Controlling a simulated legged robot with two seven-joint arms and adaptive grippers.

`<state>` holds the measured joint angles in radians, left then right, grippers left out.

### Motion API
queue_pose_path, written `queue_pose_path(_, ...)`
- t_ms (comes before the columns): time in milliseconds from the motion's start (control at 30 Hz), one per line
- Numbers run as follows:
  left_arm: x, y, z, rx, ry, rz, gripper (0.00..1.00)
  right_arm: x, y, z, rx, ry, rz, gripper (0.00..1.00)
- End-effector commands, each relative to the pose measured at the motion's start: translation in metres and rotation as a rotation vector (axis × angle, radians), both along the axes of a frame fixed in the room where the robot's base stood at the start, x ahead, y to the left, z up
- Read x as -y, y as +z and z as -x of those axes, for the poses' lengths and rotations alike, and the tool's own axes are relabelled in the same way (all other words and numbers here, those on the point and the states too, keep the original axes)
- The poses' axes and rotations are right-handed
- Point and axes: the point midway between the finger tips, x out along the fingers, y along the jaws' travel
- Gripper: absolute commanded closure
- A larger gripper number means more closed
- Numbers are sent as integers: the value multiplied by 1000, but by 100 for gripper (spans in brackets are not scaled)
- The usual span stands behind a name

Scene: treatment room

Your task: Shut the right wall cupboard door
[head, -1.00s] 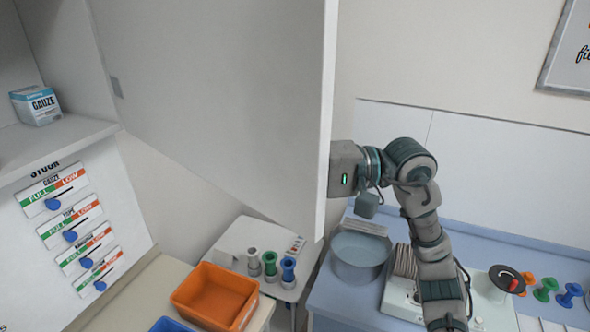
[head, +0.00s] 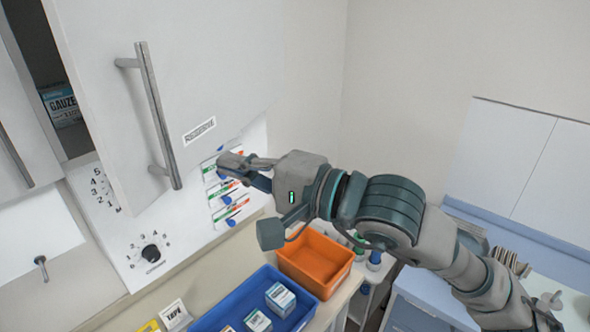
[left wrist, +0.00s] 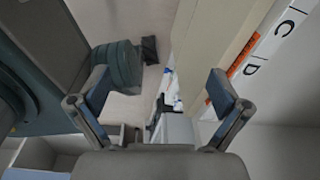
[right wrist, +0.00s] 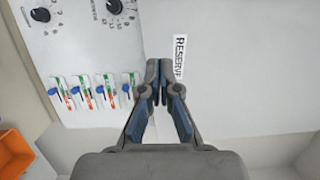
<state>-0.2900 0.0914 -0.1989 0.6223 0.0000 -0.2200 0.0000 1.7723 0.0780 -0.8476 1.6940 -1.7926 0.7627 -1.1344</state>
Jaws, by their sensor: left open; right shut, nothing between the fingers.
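The right wall cupboard door (head: 235,60) is a white panel with a long grey bar handle (head: 158,115) and a small label. It stands partly open. A dark gap shows at its left, with a gauze box (head: 61,104) inside. My right gripper (head: 226,163) is shut and empty at the door's lower edge, below the label. In the right wrist view its closed fingertips (right wrist: 159,75) are beside the RESERVE label (right wrist: 180,58) on the door; whether they touch it is unclear. My left gripper (left wrist: 158,97) is open and empty, away from the door.
An orange bin (head: 316,262) and a blue tray (head: 240,310) with boxes stand on the counter under my right arm. A blue-topped worktop (head: 530,245) is at the right.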

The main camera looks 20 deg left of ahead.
Motion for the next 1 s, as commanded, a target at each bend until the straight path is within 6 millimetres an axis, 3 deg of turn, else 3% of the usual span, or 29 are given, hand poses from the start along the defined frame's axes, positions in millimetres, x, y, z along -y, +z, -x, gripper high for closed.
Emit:
queue_pose_path(33, 2, 3, -1, 3, 1, 3, 0, -27, 1, 5, -1, 6, 7, 100)
queue_pose_path(100, 8, 8, -1, 2, 2, 9, 0, -57, 1, 5, 0, 4, 12, 100)
queue_pose_path(200, 18, 17, 2, -1, 4, 21, 0, -97, 1, 3, 0, 2, 18, 100)
queue_pose_path(333, 19, 31, 7, -8, 3, 22, 0, -134, 1, -2, 0, 2, 19, 100)
queue_pose_path(600, 6, 53, 8, -10, 3, 6, 0, -162, 5, -18, -2, 1, 5, 100)
queue_pose_path(1000, 11, 59, 3, -3, 4, 13, 0, -189, -1, -22, 0, 1, 12, 100)
